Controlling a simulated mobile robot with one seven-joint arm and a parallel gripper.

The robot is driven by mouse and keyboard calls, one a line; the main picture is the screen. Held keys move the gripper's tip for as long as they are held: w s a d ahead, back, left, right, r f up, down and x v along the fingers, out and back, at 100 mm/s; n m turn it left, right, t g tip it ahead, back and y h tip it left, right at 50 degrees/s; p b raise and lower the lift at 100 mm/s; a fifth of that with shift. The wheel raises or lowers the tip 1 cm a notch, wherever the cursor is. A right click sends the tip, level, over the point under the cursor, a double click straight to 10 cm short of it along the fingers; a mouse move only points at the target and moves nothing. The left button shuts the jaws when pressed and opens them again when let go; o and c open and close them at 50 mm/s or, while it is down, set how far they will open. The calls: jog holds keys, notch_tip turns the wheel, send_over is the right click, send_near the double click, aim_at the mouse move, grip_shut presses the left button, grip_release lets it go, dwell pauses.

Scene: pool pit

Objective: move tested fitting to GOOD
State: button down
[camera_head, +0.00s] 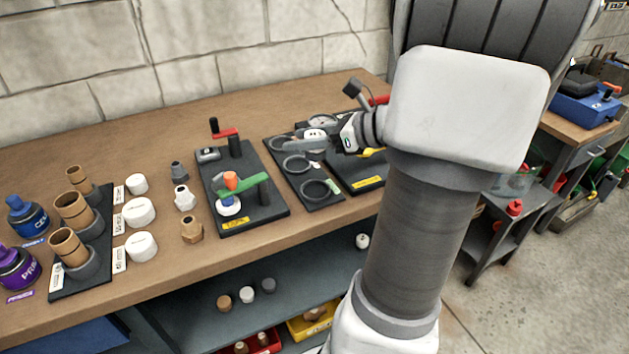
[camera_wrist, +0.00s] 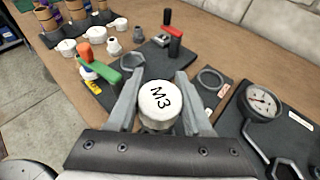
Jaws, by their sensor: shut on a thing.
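A white round fitting marked "M3" (camera_wrist: 158,103) is between the two grey fingers of my gripper (camera_wrist: 157,80), which is shut on it. In the head view, the white fitting (camera_head: 314,133) is small and partly covered by the gripper (camera_head: 306,142), above the black ring board (camera_head: 322,202). The board carries several dark rings; its front ring (camera_head: 315,188) and middle ring (camera_head: 296,163) look empty. In the wrist view, a ring (camera_wrist: 211,79) shows to the right of the fingers, beside small coloured labels. I cannot read which label says GOOD.
A pressure gauge (camera_wrist: 262,101) stands on a black board right of the rings in the wrist view. A clamp fixture with a green handle (camera_head: 246,189) stands left of the ring board. White caps (camera_head: 139,212) and brown pipe stubs (camera_head: 72,210) stand farther left.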

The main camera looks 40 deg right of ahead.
aim_at(304, 189)
jog(key=f+b, duration=0.2)
jog(key=f, duration=0.3)
jog(key=f+b, duration=0.2)
jog(key=f, duration=0.3)
jog(key=shift+w+d, duration=0.15)
jog(key=shift+w, duration=0.05)
jog(key=shift+f, duration=0.25)
jog(key=shift+c, duration=1.6)
grip_release()
